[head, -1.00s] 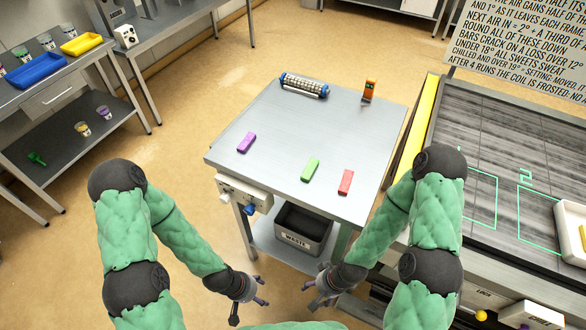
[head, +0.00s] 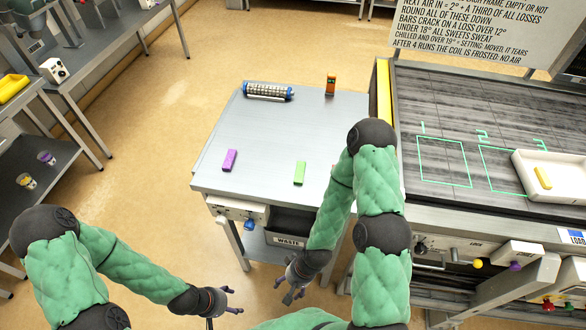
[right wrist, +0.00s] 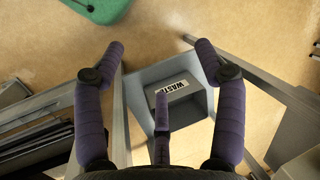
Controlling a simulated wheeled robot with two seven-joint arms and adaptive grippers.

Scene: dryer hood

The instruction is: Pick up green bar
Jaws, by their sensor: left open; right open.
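The green bar (head: 299,173) lies on the grey steel table (head: 258,130), near its front edge. A purple bar (head: 230,160) lies to its left. My right gripper (head: 287,290) is open and empty, below and in front of the tabletop, apart from the green bar. In the right wrist view its spread fingers (right wrist: 163,100) have nothing between them. My left gripper (head: 234,300) is open and empty, lower left of the table.
A waste bin (head: 290,222) sits under the table; it also shows in the right wrist view (right wrist: 140,90). A conveyor with a white tray (head: 520,177) is at right.

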